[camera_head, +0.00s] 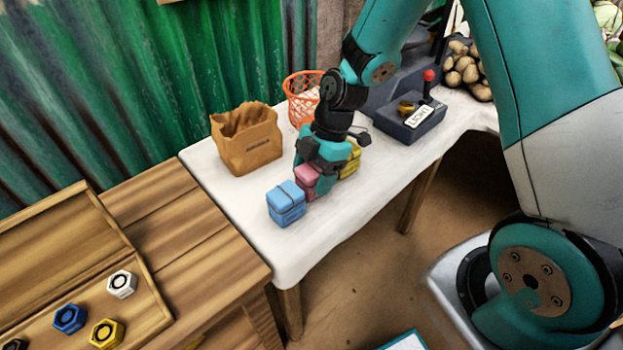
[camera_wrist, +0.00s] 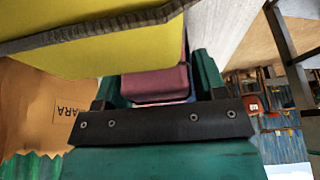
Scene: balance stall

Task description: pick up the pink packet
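The pink packet (camera_head: 306,176) stands on the white-covered table between a blue packet (camera_head: 286,205) and a yellow packet (camera_head: 351,161). My gripper (camera_head: 314,172) is down over the pink packet, with one finger on either side of it. In the wrist view the pink packet (camera_wrist: 155,84) lies between the two teal fingers, with little or no gap. I cannot tell whether the fingers press on it. The yellow packet (camera_wrist: 130,50) fills the upper left of the wrist view, close to the gripper. The arm and fingers hide part of the pink packet.
A brown paper bag (camera_head: 247,140) and an orange wire basket (camera_head: 303,98) stand behind the packets. A dark scale (camera_head: 409,119) with a red knob is to the right, near potatoes (camera_head: 462,68). A wooden table (camera_head: 190,245) with hexagonal weights is at left. The cloth's front strip is clear.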

